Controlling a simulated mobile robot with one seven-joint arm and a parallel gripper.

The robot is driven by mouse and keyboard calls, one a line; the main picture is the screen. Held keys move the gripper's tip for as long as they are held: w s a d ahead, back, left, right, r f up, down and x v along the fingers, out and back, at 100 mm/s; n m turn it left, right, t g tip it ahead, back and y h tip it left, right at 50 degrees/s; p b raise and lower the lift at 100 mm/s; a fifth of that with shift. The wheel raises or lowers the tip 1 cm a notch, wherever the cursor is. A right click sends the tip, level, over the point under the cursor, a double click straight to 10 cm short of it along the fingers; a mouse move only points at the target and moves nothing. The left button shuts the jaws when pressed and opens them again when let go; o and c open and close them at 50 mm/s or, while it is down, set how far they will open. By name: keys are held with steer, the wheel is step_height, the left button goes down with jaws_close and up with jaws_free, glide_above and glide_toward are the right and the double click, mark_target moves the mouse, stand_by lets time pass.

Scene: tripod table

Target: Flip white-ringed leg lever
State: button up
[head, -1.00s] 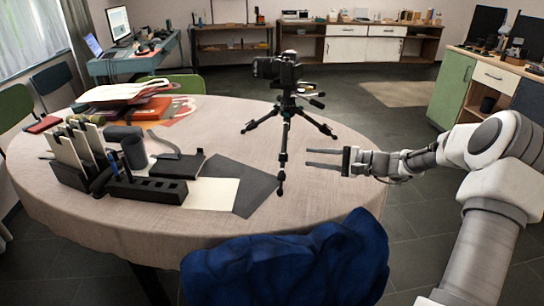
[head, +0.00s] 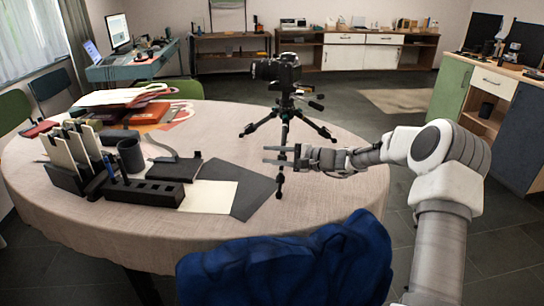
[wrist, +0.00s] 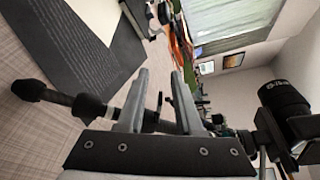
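A black tripod (head: 286,112) stands on the round table (head: 120,222) and carries a camera (head: 276,70). Its near leg points toward me, with the foot (head: 279,193) on the tabletop. My gripper (head: 266,155) comes in from the right and its fingers reach across the near leg. In the wrist view my gripper (wrist: 160,74) is open, with a clear gap between the fingers. The near leg (wrist: 88,106) runs sideways past the fingers, which hide part of it.
A dark sheet (head: 252,196) and a cream sheet (head: 206,196) lie left of the near leg. A black organizer (head: 145,193), a dark cup (head: 131,155) and folders stand further left. A blue chair back (head: 285,265) is in front. The right tabletop is clear.

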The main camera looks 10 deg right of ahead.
jaws_close()
stand_by(1.4)
